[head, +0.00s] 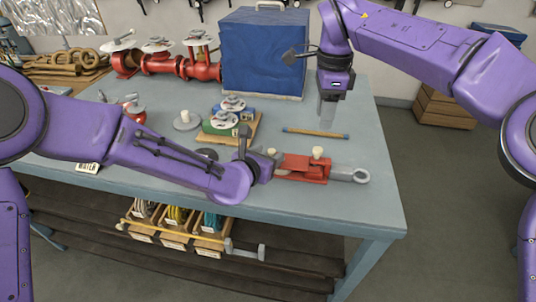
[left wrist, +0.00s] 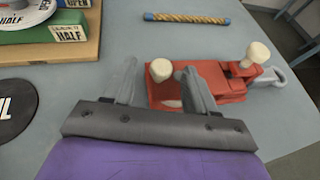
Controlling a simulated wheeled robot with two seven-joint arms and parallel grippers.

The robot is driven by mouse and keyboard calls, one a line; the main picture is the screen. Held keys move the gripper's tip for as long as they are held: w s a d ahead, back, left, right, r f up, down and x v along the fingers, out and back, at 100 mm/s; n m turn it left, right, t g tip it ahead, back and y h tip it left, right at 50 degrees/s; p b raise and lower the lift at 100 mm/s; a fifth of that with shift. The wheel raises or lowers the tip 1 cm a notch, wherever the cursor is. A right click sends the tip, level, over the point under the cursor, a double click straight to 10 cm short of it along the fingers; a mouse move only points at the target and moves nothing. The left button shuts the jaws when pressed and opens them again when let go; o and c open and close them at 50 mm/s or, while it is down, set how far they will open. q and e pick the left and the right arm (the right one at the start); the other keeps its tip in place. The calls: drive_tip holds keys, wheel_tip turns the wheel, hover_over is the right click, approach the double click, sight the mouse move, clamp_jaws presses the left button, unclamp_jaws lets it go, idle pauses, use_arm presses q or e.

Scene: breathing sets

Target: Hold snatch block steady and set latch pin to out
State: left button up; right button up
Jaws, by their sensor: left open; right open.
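The red snatch block (head: 303,168) lies on the table with a grey eye at its right end. It also shows in the left wrist view (left wrist: 222,82). One cream knob (head: 318,152) stands on its upper face, and another cream knob (left wrist: 160,70) is at its left end. I cannot tell which is the latch pin. My left gripper (left wrist: 160,88) is open at the block's left end, its fingers on either side of the left knob; contact is unclear. My right gripper (head: 327,108) is open and empty, pointing down above the table behind the block.
A rope piece with blue ends (head: 315,132) lies behind the block. A wooden board (head: 250,138) with valve handwheels stands left of it. A blue case (head: 264,55) and red pipework (head: 165,64) are at the back. The table's front right corner is clear.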

use_arm(q)
drive_tip(key=shift+w+d+f, duration=0.1)
drive_tip(key=shift+w+d, duration=0.15)
drive_tip(key=shift+w, duration=0.05)
